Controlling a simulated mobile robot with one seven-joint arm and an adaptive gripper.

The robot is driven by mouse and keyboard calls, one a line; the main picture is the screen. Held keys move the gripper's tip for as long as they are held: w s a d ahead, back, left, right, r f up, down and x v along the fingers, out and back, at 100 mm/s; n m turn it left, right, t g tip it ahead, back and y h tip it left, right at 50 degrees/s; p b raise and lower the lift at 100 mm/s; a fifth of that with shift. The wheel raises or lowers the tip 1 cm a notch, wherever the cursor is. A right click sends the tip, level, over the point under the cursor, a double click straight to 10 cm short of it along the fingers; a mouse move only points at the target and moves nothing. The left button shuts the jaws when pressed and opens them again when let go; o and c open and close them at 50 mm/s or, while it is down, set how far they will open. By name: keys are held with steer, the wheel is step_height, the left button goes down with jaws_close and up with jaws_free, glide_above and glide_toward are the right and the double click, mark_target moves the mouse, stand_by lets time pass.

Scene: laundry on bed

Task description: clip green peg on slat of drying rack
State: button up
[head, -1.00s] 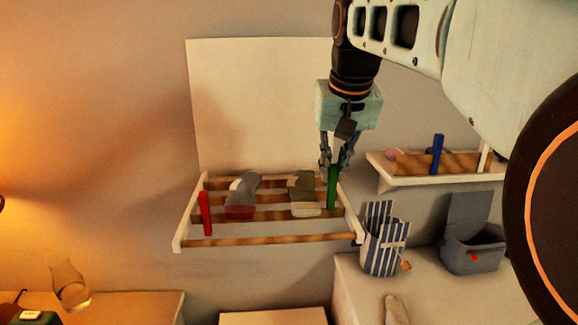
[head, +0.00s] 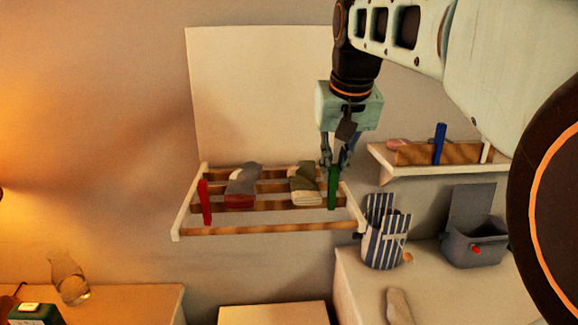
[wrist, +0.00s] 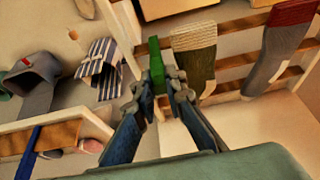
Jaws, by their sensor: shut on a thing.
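The green peg (head: 333,187) is upright at the right end of the drying rack (head: 270,230), overlapping a slat in the head view. My gripper (head: 337,165) points down and is shut on the peg's top. In the wrist view my gripper's fingers (wrist: 160,92) close around the green peg (wrist: 155,62), beside the olive-and-white sock. Whether the peg's lower end straddles the slat is hard to tell. A red peg (head: 204,202) stands at the rack's left end.
A grey-and-red sock (head: 242,186) and an olive sock (head: 305,184) hang over the rack's slats. A shelf (head: 405,170) at right bears a blue peg (head: 439,143). Below are a striped bag (head: 384,240) and a grey bin (head: 474,245).

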steer(key=shift+f+b, duration=0.75)
steer(key=shift+f, duration=0.3)
steer(key=o, duration=0.8)
steer(key=shift+r, duration=5)
